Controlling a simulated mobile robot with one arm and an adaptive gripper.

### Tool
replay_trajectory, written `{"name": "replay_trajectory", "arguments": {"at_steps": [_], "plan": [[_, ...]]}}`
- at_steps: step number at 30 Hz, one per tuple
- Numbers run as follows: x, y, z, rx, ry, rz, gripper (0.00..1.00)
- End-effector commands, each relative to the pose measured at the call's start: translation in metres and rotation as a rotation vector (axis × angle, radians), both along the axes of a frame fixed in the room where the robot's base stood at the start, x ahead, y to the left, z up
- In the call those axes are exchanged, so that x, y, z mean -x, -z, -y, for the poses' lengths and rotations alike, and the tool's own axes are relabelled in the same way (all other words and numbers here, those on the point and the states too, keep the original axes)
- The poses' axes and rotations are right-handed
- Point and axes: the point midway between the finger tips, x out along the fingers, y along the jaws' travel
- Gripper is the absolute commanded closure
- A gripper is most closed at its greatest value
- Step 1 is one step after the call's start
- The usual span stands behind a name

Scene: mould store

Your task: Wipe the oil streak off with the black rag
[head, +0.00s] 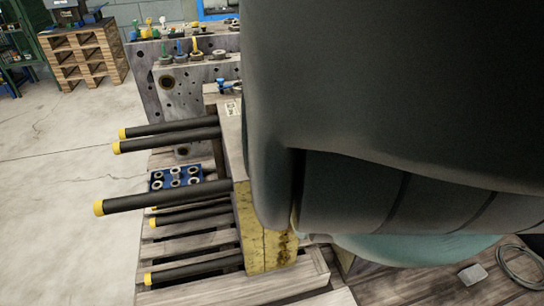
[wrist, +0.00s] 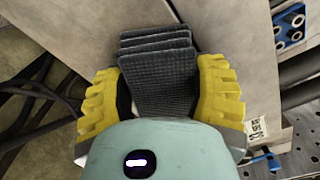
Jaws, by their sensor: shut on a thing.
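My gripper (wrist: 160,72) shows in the wrist view, its two yellow ribbed fingers shut on the black rag (wrist: 160,85). The rag is a dark, textured, folded stack that sticks out past the fingers over a plain grey surface (wrist: 92,25). I cannot tell whether the rag touches that surface. No oil streak can be made out for sure; the rag and fingers hide part of the surface. In the head view my arm hides the gripper and the rag. Dark brown marks (head: 283,248) show on the yellow side of a block there; I cannot tell what they are.
Black bars with yellow ends (head: 165,197) stick out to the left from the block. A blue tray of rings (head: 176,178) lies among them, above a wooden pallet (head: 190,262). Dark cables (wrist: 30,95) run at left in the wrist view. Open floor (head: 60,190) lies at left.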

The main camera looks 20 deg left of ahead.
Motion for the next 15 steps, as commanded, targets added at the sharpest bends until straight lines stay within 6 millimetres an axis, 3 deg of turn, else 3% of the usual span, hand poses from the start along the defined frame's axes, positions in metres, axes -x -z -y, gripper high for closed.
{"name": "replay_trajectory", "arguments": {"at_steps": [15], "plan": [[-0.0023,0.001,-0.0025,0.0,-0.001,-0.001,0.8]]}}
